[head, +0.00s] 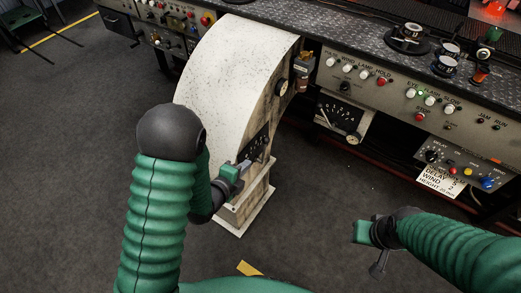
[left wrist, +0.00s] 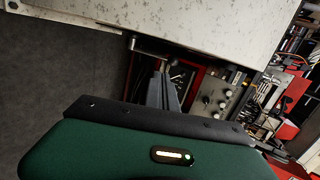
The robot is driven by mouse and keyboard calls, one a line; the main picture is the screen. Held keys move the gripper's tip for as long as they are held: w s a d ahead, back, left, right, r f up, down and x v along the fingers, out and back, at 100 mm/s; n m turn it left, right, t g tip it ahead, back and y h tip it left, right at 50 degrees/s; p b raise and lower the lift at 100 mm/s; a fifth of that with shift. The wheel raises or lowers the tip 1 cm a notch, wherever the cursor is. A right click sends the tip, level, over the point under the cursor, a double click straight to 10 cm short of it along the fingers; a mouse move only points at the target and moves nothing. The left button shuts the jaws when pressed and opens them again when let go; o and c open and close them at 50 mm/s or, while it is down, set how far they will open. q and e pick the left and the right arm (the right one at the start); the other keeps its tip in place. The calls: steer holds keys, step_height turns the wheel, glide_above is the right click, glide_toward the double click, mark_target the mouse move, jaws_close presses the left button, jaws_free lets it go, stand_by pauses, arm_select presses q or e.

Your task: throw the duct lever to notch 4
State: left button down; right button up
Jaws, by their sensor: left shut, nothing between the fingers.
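The duct (head: 228,70) is a tall, speckled white curved housing on a pedestal. A dark plate with pale marks (head: 257,145) is on its right side; the marks are too small to read. My left gripper (head: 243,164) is shut and empty, close to the plate's lower left edge. In the left wrist view, my shut fingers (left wrist: 164,72) point at the duct's pale side (left wrist: 200,30). A short metal bar (left wrist: 150,48), which looks like the lever's handle, is just beyond the fingertips; I cannot tell whether they touch. The lever's notch is unclear. My right gripper (head: 380,264) hangs over the floor, away from the duct.
A long console (head: 395,85) with buttons, dials and knobs runs behind and right of the duct. A small box with coloured buttons (head: 460,168) and a white note (head: 440,184) are at the right. Open grey floor (head: 310,215) lies in front.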

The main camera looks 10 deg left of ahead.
arm_select(q)
steer(key=b, duration=0.2)
glide_toward(265, 144)
step_height(265, 144, down, 4)
steer(key=w, duration=0.4)
steer(key=w+d, duration=0.1)
steer(key=shift+w+r+b, duration=0.35)
steer(key=shift+b, duration=0.05)
